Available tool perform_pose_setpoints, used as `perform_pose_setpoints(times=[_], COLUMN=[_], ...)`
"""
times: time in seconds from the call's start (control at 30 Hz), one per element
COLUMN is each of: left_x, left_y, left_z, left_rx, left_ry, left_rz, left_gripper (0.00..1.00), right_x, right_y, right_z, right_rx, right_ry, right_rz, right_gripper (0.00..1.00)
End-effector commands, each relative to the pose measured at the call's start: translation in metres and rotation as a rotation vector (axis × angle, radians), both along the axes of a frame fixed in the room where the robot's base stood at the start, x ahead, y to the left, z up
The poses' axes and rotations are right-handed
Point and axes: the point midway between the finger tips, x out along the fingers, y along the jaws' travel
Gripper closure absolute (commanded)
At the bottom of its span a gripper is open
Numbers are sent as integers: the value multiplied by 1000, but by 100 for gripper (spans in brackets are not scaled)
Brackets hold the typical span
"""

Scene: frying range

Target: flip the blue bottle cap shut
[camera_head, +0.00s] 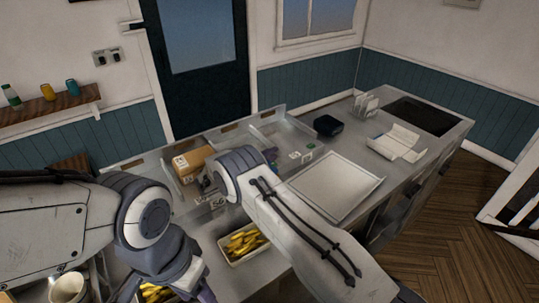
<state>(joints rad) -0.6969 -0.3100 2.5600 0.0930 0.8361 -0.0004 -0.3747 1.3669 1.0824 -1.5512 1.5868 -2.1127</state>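I cannot make out a blue bottle or its cap on the counter; my arms cover part of it.
A white tray of yellow food (262,252) sits below my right arm. A large flat tray (352,205), a black container (327,125) and an open white box (406,136) stand farther right. A wall shelf (50,110) holds small coloured containers. A white cup (68,289) is at lower left.

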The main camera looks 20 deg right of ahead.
Motion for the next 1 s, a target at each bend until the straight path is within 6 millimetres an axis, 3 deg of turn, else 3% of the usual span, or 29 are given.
perform_pose_setpoints(times=[0.07, 0.17, 0.2, 0.57, 1.0], left_x=[0, 0, 0, 0, 0], left_y=[0, 0, 0, 0, 0], left_z=[0, 0, 0, -6, -36], left_rx=[0, 0, 0, 0, 0], left_ry=[0, 0, 0, 0, 0], left_rz=[0, 0, 0, 1, 3], left_gripper=[50, 50, 50, 50, 50], right_x=[0, 0, 0, 0, -3], right_y=[0, 0, 1, 1, 0], right_z=[0, 0, 0, -1, 9], right_rx=[0, 0, 0, 12, 110], right_ry=[0, 0, 0, -30, -297], right_rz=[0, 0, 0, 1, 0], right_gripper=[64, 99, 100, 100, 100])
